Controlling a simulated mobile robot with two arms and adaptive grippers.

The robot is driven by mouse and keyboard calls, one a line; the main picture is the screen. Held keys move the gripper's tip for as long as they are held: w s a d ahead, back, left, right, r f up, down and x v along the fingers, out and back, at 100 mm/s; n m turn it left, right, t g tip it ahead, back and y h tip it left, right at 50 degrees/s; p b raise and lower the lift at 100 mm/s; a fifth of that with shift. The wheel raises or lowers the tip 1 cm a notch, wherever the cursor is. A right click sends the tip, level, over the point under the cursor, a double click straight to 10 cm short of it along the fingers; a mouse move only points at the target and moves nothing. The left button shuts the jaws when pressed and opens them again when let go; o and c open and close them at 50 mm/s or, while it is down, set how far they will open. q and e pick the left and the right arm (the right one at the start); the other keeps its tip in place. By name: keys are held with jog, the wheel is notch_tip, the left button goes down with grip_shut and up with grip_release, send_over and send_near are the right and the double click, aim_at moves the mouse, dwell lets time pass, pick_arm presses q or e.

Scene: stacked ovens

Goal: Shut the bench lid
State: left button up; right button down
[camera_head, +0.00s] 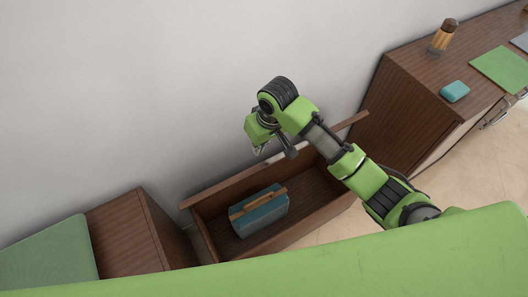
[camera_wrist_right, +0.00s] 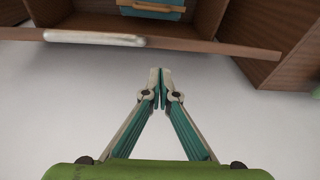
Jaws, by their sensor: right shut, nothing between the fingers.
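The bench is a dark brown wooden box, open at the top, with its front wall (camera_head: 300,238) toward me. Its lid (camera_head: 225,184) is raised at the wall side and shows mostly as a long thin edge. In the right wrist view the lid edge (camera_wrist_right: 215,46) crosses the top, with a pale handle bar (camera_wrist_right: 95,38) on it. My right gripper (camera_head: 259,150) is above the lid by the wall. Its fingertips, clear in the wrist view (camera_wrist_right: 160,74), are shut and empty, apart from the lid edge in the picture. My left gripper is out of view.
A blue-grey case (camera_head: 262,214) with a tan handle lies inside the bench. A wooden cabinet (camera_head: 405,115) stands right, bearing a jar (camera_head: 442,38), a teal block (camera_head: 455,92) and a green mat (camera_head: 500,69). A wooden unit (camera_head: 135,235) with a green top stands left.

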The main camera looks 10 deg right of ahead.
aim_at(275, 160)
jog(key=w+d+r, duration=0.1)
jog(key=w+r, duration=0.2)
jog(key=w, duration=0.1)
jog(key=shift+h, duration=0.5)
jog(key=f, duration=0.3)
jog(key=f+p, duration=0.1)
jog(key=f, duration=0.3)
jog(key=d+f+p, duration=0.1)
jog(key=f, duration=0.2)
jog(key=shift+w+f, duration=0.1)
jog(key=shift+f, duration=0.2)
jog(key=shift+s+d+f, duration=0.2)
jog(key=shift+s+f, duration=0.05)
jog(key=shift+s, duration=0.3)
jog(key=shift+f, duration=0.1)
